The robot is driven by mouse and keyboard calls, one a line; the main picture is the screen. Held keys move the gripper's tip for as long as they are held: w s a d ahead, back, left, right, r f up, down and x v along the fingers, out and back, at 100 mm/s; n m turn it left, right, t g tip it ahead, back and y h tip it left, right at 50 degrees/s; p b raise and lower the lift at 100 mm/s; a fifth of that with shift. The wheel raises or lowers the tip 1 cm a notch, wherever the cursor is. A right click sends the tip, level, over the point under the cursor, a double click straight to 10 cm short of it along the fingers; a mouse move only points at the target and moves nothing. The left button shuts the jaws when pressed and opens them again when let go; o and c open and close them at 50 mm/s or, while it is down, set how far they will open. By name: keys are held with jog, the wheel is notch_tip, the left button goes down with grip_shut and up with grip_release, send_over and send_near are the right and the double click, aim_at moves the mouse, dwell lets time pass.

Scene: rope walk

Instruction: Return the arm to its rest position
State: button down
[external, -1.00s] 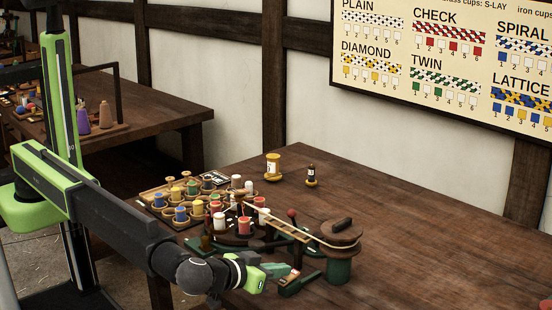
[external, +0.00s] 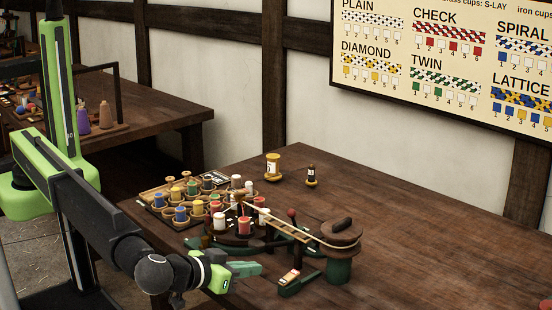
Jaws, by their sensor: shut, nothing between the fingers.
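My gripper (external: 255,269) is at the near edge of the wooden table (external: 440,225), in the lower middle of the external view. Its greenish fingers point right, and it is shut and empty. My arm reaches down to it from the green column at the left. The fingers are just left of a small green tool-like piece (external: 298,284) with a light, reddish-marked top, and appear apart from it. The rope machine (external: 240,226), with cups and spools, stands just behind my gripper.
A tray of coloured spools (external: 160,196) lies behind the machine. A dark reel on a green base (external: 338,268) stands right, joined by cord. A yellow-capped spool (external: 273,166) and a small dark bottle (external: 311,176) stand farther back.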

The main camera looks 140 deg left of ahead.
jog(key=shift+d, duration=1.1)
